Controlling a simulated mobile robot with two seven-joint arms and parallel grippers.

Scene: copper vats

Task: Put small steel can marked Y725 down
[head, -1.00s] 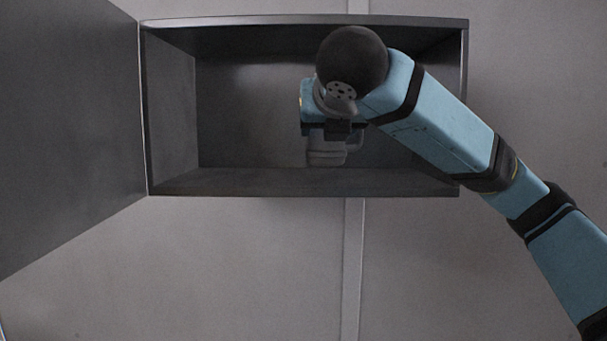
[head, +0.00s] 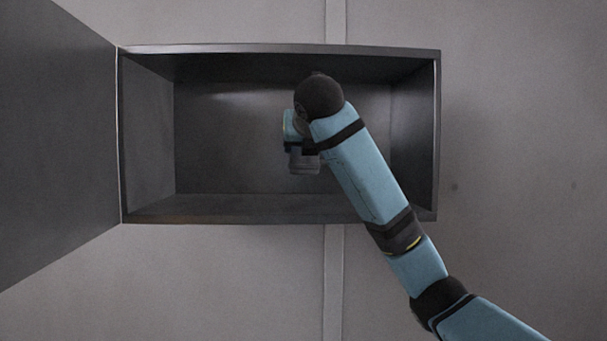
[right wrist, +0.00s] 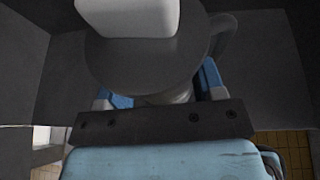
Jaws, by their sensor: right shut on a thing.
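My right gripper (head: 301,150) is inside an open wall cabinet (head: 280,213), its arm coming in from the lower right. It is shut on a small grey steel can (head: 304,166), which shows below the wrist, apart from the cabinet floor in the picture. In the right wrist view the can (right wrist: 135,68) fills the upper middle, between the blue fingers of the gripper (right wrist: 160,97). A handle shows at its right and a pale block at its top. I cannot read any marking. My left gripper is not in view.
The cabinet door (head: 55,145) stands swung open at the left. The cabinet floor (head: 215,205) looks clear on both sides of the can. Side walls, back and top enclose the space. A plain grey wall (head: 520,130) surrounds the cabinet.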

